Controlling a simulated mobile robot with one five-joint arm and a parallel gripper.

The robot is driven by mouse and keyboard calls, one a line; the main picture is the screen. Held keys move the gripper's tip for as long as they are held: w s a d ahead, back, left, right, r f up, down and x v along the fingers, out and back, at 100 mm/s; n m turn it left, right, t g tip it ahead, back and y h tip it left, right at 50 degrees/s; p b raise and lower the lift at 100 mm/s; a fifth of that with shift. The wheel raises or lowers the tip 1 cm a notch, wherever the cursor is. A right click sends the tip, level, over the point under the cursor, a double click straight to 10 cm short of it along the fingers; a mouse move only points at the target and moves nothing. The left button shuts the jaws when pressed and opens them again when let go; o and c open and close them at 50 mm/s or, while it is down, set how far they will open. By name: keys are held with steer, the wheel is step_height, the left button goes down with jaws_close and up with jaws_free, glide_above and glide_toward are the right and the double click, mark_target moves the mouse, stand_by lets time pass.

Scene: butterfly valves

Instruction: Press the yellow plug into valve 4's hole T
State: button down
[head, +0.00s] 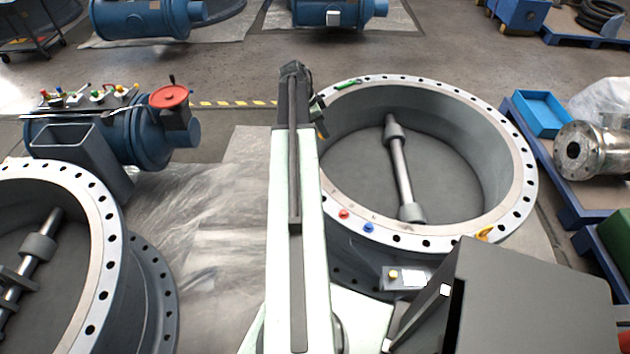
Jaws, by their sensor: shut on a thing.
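A large grey valve (522,150) with a pale drilled flange ring lies open side up, right of my arm; I cannot read its number. A red plug (343,214) and a blue plug (368,228) sit on its near-left rim, by small marks too small to read. My gripper (318,112) is at the valve's far-left rim, partly hidden behind my arm. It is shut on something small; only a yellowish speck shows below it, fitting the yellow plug. I cannot tell whether the plug touches the rim. Hole T cannot be made out.
A green item (348,84) and a yellow item (484,234) lie on the valve's rim. A small box with a yellow button (393,274) is on its near side. Another valve (95,240) stands left; a blue pallet with a tray (540,113) stands right.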

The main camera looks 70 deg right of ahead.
steer(key=s+a+f+b, duration=0.1)
steer(key=a+f+b, duration=0.2)
steer(key=f+b, duration=0.4)
steer(key=s+a+f+b, duration=0.2)
steer(key=a+f+b, duration=0.1)
steer(key=f+b, duration=0.4)
steer(key=s+a+f+b, duration=0.1)
steer(key=a+f+b, duration=0.2)
steer(key=f+b, duration=0.3)
steer(key=shift+s+a+f+b, duration=0.15)
steer(key=shift+a+f+b, duration=0.2)
steer(key=shift+f+b, duration=0.05)
steer(key=shift+f, duration=0.15)
stand_by(0.4)
steer(key=shift+f+b, duration=0.6)
steer(key=shift+b, duration=0.15)
steer(key=shift+f, duration=0.1)
stand_by(0.4)
steer(key=shift+f+b, duration=0.35)
steer(key=shift+b, duration=0.1)
steer(key=c, duration=0.9)
jaws_free()
